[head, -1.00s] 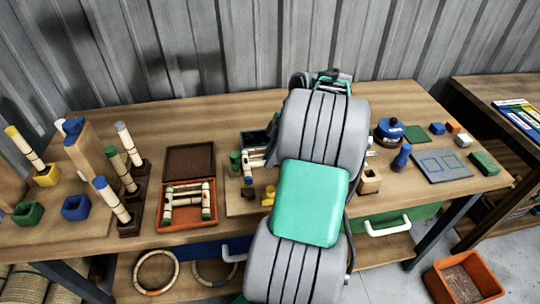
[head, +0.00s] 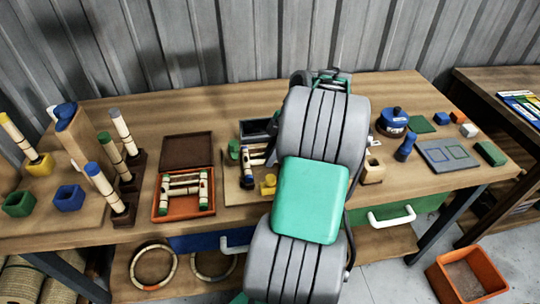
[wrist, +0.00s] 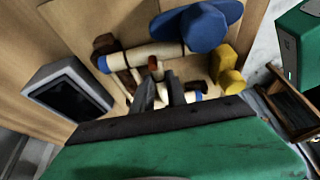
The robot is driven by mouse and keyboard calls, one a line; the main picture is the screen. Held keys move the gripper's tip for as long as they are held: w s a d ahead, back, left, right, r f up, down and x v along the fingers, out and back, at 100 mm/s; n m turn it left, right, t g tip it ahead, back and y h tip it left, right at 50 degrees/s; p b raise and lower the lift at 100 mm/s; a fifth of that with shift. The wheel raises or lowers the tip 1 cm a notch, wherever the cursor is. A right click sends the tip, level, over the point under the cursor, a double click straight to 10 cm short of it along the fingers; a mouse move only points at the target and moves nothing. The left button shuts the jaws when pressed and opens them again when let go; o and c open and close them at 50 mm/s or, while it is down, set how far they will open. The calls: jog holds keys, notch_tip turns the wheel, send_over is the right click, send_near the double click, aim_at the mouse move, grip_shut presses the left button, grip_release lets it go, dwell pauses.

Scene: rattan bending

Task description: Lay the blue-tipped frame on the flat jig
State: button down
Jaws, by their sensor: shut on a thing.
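The blue-tipped frame shows in the wrist view as a pale pole (wrist: 150,54) with dark bands and a blue end, plus part of a second pole behind my fingers. My gripper (wrist: 160,92) is shut on the frame, fingers pointing down. In the head view my arm hides my gripper and much of the frame (head: 256,155). The frame is over a light wooden board (head: 234,193), which looks like the flat jig. I cannot tell whether they touch. A yellow block (wrist: 228,75) and a blue rounded piece (wrist: 203,28) are close beside the frame in the wrist view.
A dark grey-rimmed tray (wrist: 68,96) lies beyond the board. An orange box (head: 184,215) with a green-tipped frame stands left of the board. Upright poles in holders (head: 120,165) crowd the left. A grey panel with outlines (head: 445,154) lies right. Bench between has small items.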

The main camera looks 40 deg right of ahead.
jog(key=shift+f, duration=0.2)
dwell(0.5)
jog(key=c, duration=1.3)
grip_release()
jog(key=shift+o, duration=0.2)
notch_tip(320, 180, up, 9)
jog(key=p, duration=0.7)
